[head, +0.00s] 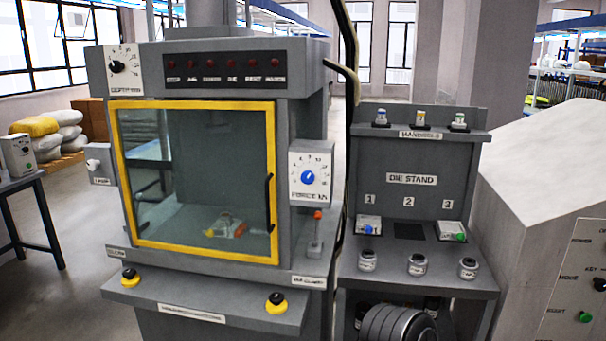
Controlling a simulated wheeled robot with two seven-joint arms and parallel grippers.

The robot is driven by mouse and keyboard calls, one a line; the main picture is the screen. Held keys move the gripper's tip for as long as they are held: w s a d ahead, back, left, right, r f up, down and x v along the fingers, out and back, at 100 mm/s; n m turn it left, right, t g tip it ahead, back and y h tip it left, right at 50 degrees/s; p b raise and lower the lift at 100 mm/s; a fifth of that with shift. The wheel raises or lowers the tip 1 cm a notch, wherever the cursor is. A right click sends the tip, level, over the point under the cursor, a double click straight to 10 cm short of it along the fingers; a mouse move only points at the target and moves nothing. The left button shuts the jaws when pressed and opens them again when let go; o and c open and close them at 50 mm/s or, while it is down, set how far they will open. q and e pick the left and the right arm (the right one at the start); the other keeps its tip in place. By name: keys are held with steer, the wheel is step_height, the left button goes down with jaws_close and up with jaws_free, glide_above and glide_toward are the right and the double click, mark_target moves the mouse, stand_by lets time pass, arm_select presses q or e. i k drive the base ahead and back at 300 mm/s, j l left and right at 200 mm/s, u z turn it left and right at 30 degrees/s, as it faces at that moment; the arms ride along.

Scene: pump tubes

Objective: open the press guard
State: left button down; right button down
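The press guard (195,104) is a yellow-framed clear door on the front of the grey press (300,75). It looks shut across the opening. A dark upright handle (269,203) sits on its right side. Behind the pane, a small part with orange ends (225,229) rests on the press bed. Neither of my grippers shows in the head view, so I cannot see their state or place.
A ledge below the guard carries two yellow-and-black buttons (130,277) (276,303). A small lever with an orange tip (317,226) stands right of the guard, below the blue force dial (309,177). The die stand (412,160) is close at right.

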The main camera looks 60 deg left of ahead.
mark_target(271, 181)
steer(key=u, duration=2.55)
